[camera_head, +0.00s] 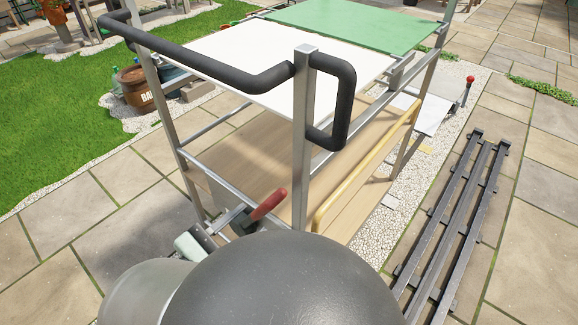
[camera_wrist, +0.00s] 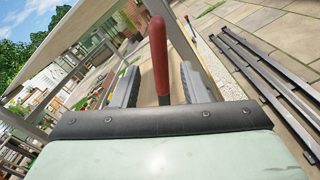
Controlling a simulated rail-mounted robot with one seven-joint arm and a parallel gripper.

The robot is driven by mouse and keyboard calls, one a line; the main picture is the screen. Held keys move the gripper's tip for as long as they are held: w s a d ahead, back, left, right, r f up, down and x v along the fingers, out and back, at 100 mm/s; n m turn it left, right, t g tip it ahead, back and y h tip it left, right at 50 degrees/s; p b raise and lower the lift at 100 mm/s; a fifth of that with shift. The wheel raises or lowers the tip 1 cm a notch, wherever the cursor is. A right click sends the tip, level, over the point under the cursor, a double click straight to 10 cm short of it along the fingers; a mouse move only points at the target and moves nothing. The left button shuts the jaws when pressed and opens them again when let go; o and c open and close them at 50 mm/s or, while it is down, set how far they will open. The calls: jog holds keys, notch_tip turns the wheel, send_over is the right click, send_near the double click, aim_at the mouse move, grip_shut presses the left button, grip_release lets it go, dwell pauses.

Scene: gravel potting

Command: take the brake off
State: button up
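The red brake lever (camera_head: 268,205) sticks up at a slant at the near end of the trolley, beside the near metal post. In the wrist view the red lever (camera_wrist: 159,52) stands between the two grey fingers of my gripper (camera_wrist: 160,72). The fingers are apart, with a visible gap on either side of the lever. In the head view my gripper (camera_head: 236,219) is at the lever's lower end, partly hidden by my arm. The lever's foot is hidden.
The trolley has a white top (camera_head: 290,62), a green panel (camera_head: 358,22), a wooden lower shelf (camera_head: 245,150), a black push handle (camera_head: 205,62) and a yellow bar (camera_head: 365,170). Dark rails (camera_head: 455,220) lie on the paving at right. Another red-knobbed lever (camera_head: 469,82) stands farther back.

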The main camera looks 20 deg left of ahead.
jog(key=x, duration=0.6)
jog(key=shift+w+d+b, duration=0.1)
jog(key=shift+b, duration=0.2)
grip_shut()
